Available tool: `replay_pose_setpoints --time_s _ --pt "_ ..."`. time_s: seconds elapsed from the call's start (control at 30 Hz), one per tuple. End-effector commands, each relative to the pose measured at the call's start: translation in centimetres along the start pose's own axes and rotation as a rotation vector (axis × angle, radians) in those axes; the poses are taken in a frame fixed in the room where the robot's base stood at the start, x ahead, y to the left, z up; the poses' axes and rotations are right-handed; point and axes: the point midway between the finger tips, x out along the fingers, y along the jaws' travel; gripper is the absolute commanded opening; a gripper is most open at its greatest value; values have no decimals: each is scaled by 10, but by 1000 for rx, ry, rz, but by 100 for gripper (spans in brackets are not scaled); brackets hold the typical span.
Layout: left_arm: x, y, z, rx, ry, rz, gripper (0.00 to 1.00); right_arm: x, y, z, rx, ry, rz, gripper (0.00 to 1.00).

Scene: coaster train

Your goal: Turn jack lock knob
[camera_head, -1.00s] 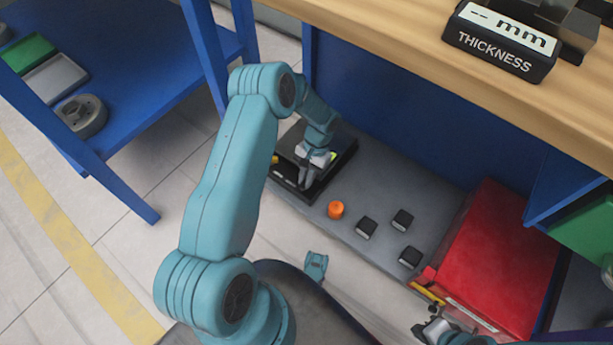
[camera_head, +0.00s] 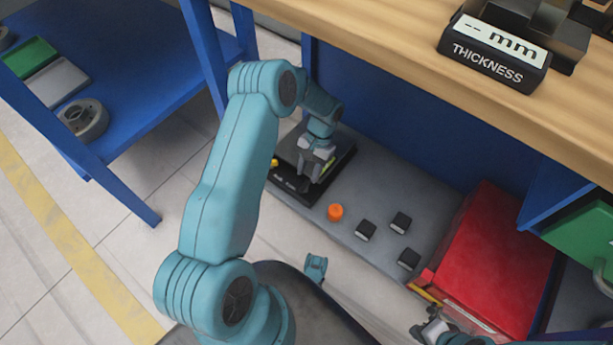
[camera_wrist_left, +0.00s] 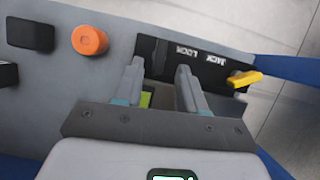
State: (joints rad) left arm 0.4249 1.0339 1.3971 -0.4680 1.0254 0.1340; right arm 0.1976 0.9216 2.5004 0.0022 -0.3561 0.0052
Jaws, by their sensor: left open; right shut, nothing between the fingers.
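The black jack lock box (camera_head: 337,165) sits on the grey lower shelf, with white JACK LOCK lettering (camera_wrist_left: 190,55) upside down in the left wrist view. A yellow knob (camera_wrist_left: 245,79) sticks out at its right there; in the head view the knob (camera_head: 275,162) shows small at the box's left edge. My left gripper (camera_head: 310,181) is over the box, pointing down. In the left wrist view my left gripper (camera_wrist_left: 159,68) is open and empty, with the knob outside its right finger, apart from it. My right gripper (camera_head: 432,331) is shut and empty at the bottom right.
An orange round knob (camera_head: 335,212) and several small black blocks (camera_head: 366,230) stand on the shelf right of the box. A red box (camera_head: 490,262) is further right. The wooden bench top (camera_head: 400,45) overhangs behind, and a blue table leg (camera_head: 205,60) stands left.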

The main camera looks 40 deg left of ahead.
Motion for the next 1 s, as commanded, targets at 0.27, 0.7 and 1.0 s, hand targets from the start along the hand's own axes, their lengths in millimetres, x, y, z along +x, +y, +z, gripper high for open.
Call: replay_pose_setpoints --time_s 0.27,0.7,1.0 --pt "-80 0 1 0 4 1 40 -22 -12 6 -15 -16 -2 0" --pt "-122 0 0 0 0 1 40 -30 -16 9 -24 -24 -3 0" --pt "-122 0 0 0 0 1 40 -30 -16 9 -23 -23 -3 0"
